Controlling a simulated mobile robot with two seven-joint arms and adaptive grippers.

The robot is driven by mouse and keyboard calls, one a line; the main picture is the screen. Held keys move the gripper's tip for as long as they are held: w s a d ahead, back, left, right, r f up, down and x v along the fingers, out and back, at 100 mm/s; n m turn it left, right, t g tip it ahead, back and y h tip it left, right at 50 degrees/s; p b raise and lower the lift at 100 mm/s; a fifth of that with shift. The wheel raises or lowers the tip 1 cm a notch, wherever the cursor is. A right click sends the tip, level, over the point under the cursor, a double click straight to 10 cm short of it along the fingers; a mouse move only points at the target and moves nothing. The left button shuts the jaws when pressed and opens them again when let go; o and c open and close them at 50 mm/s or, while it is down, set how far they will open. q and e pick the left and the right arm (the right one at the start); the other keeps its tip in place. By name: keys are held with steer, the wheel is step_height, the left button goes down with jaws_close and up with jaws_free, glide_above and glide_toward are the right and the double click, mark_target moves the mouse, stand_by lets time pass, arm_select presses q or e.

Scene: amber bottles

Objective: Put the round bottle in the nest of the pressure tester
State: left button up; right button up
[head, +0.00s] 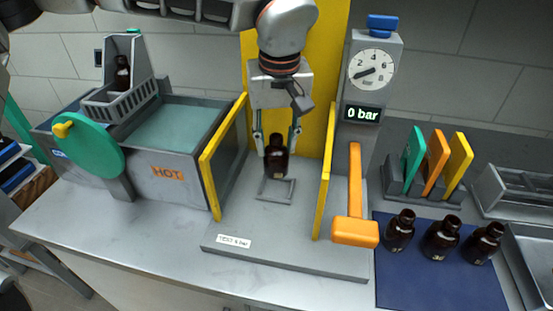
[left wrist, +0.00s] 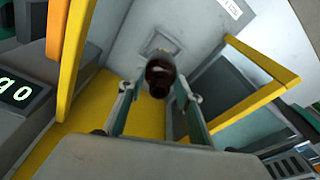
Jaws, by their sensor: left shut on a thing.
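My left gripper (head: 277,138) points down between the yellow side panels of the pressure tester (head: 280,255). It is shut on a dark amber bottle (head: 277,160), held upright by its upper part. The nest (head: 276,198), a small square metal frame, is at the bottle's foot. The bottle's base overlaps the back of the nest in the head view; I cannot tell whether it touches. In the left wrist view the bottle (left wrist: 158,80) is between the two fingers (left wrist: 160,108), with the nest (left wrist: 160,46) beyond it. My right gripper is out of view.
Yellow panels (head: 222,160) flank the bay closely. An orange-handled lever (head: 355,205) and a gauge (head: 372,70) with a "0 bar" display stand at right. Several amber bottles (head: 440,240) stand on a blue mat (head: 430,290). A "HOT" bath (head: 170,150) is at left.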

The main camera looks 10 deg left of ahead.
mark_target(276, 162)
arm_select(q)
steer(key=shift+w+f, duration=0.15)
steer(key=shift+f, duration=2.75)
steer(key=shift+f, duration=0.15)
steer(key=o, duration=1.1)
steer(key=shift+o, duration=0.2)
steer(key=shift+s+d+r, duration=0.1)
steer(key=shift+s+r, duration=0.05)
steer(key=shift+r, duration=1.15)
steer(key=shift+s+d+r, duration=0.1)
steer(key=shift+s+r, duration=0.1)
steer(key=shift+r, duration=1.05)
steer(key=shift+s+r, duration=0.15)
steer(key=shift+r, duration=1.15)
steer(key=shift+s, duration=0.1)
